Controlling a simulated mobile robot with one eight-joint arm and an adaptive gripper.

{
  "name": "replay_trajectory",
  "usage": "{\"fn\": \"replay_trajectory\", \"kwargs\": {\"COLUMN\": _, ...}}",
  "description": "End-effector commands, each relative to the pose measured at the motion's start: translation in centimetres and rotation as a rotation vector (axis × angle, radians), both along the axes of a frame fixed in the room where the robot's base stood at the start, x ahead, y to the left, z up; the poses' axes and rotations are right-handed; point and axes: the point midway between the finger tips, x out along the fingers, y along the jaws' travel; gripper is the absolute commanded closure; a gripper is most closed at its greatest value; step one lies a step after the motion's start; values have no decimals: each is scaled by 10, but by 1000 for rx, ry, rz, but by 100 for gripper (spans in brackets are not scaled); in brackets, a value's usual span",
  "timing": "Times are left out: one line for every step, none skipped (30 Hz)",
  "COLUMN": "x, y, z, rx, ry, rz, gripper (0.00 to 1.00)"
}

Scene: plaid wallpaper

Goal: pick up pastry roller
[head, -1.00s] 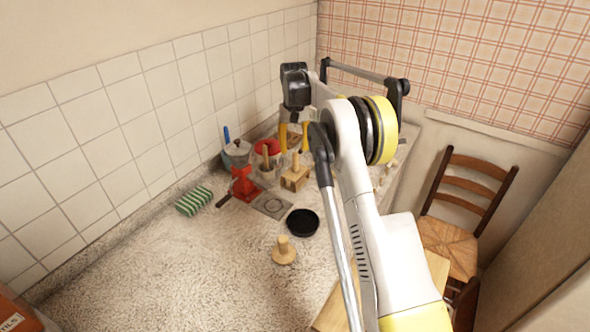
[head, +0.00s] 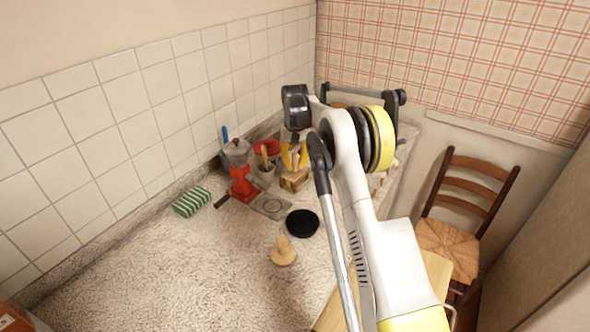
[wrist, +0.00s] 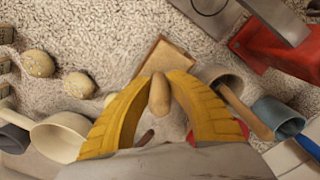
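A small wooden piece with an upright rounded handle, which I take for the pastry roller (wrist: 160,95), stands between my yellow fingers. In the head view its pale handle (head: 294,158) shows under my wrist, above a wooden block (head: 294,182). My gripper (wrist: 160,77) points down, with a fingertip on each side of the handle and no clear gap at the tips. The wooden block (wrist: 150,60) shows just beyond the fingertips.
A black round dish (head: 302,223), a wooden knob-topped piece (head: 284,251) and a green striped sponge (head: 191,202) lie nearer. The front counter is clear.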

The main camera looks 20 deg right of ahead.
Motion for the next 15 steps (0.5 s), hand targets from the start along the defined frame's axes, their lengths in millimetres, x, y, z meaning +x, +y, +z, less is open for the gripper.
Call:
{"fn": "replay_trajectory", "kwargs": {"x": 0, "y": 0, "z": 0, "rx": 0, "ry": 0, "rz": 0, "gripper": 100}}
{"fn": "replay_trajectory", "kwargs": {"x": 0, "y": 0, "z": 0, "rx": 0, "ry": 0, "rz": 0, "gripper": 100}}
{"fn": "replay_trajectory", "kwargs": {"x": 0, "y": 0, "z": 0, "rx": 0, "ry": 0, "rz": 0, "gripper": 100}}
{"fn": "replay_trajectory", "kwargs": {"x": 0, "y": 0, "z": 0, "rx": 0, "ry": 0, "rz": 0, "gripper": 100}}
{"fn": "replay_trajectory", "kwargs": {"x": 0, "y": 0, "z": 0, "rx": 0, "ry": 0, "rz": 0, "gripper": 100}}
{"fn": "replay_trajectory", "kwargs": {"x": 0, "y": 0, "z": 0, "rx": 0, "ry": 0, "rz": 0, "gripper": 100}}
{"fn": "replay_trajectory", "kwargs": {"x": 0, "y": 0, "z": 0, "rx": 0, "ry": 0, "rz": 0, "gripper": 100}}
{"fn": "replay_trajectory", "kwargs": {"x": 0, "y": 0, "z": 0, "rx": 0, "ry": 0, "rz": 0, "gripper": 100}}
{"fn": "replay_trajectory", "kwargs": {"x": 0, "y": 0, "z": 0, "rx": 0, "ry": 0, "rz": 0, "gripper": 100}}
{"fn": "replay_trajectory", "kwargs": {"x": 0, "y": 0, "z": 1, "rx": 0, "ry": 0, "rz": 0, "gripper": 100}}
{"fn": "replay_trajectory", "kwargs": {"x": 0, "y": 0, "z": 1, "rx": 0, "ry": 0, "rz": 0, "gripper": 100}}
{"fn": "replay_trajectory", "kwargs": {"x": 0, "y": 0, "z": 3, "rx": 0, "ry": 0, "rz": 0, "gripper": 100}}
{"fn": "replay_trajectory", "kwargs": {"x": 0, "y": 0, "z": 4, "rx": 0, "ry": 0, "rz": 0, "gripper": 100}}
{"fn": "replay_trajectory", "kwargs": {"x": 0, "y": 0, "z": 6, "rx": 0, "ry": 0, "rz": 0, "gripper": 100}}
{"fn": "replay_trajectory", "kwargs": {"x": 0, "y": 0, "z": 10, "rx": 0, "ry": 0, "rz": 0, "gripper": 100}}
